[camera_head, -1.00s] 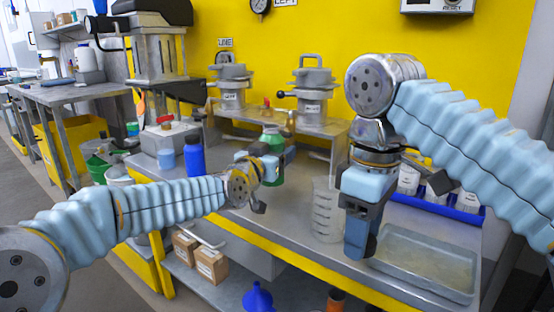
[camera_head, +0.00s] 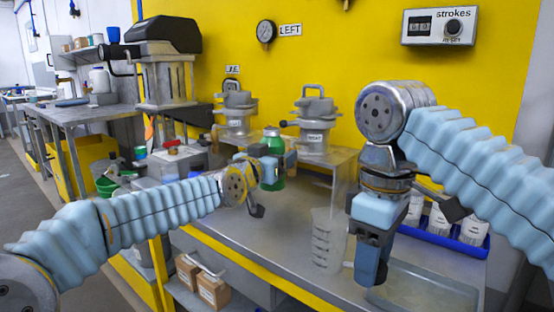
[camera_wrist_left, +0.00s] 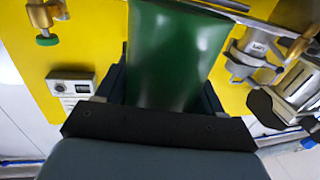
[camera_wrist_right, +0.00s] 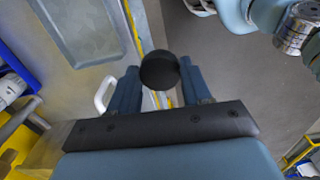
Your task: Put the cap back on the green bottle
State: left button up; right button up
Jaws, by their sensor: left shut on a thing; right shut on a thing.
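The green bottle (camera_head: 272,181) is upright above the workbench in the head view, held by my left gripper (camera_head: 272,165). In the left wrist view the green bottle (camera_wrist_left: 177,55) fills the space between the shut fingers. A round black cap (camera_wrist_right: 160,70) sits between the fingertips of my right gripper (camera_wrist_right: 162,85) in the right wrist view. My right gripper (camera_head: 370,268) points down over the bench front, right of the bottle and lower. The cap is hidden from the head view by the gripper.
A clear graduated beaker (camera_head: 327,241) stands between the grippers. A shallow tray (camera_head: 425,292) lies beneath the right gripper. A blue rack (camera_head: 455,240) of white containers is at right. Metal drum agitators (camera_head: 314,127) stand behind the bottle.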

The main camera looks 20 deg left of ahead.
pick_arm(q)
jog(key=shift+r, duration=0.1)
jog(key=o, duration=0.6)
jog(key=c, duration=0.9)
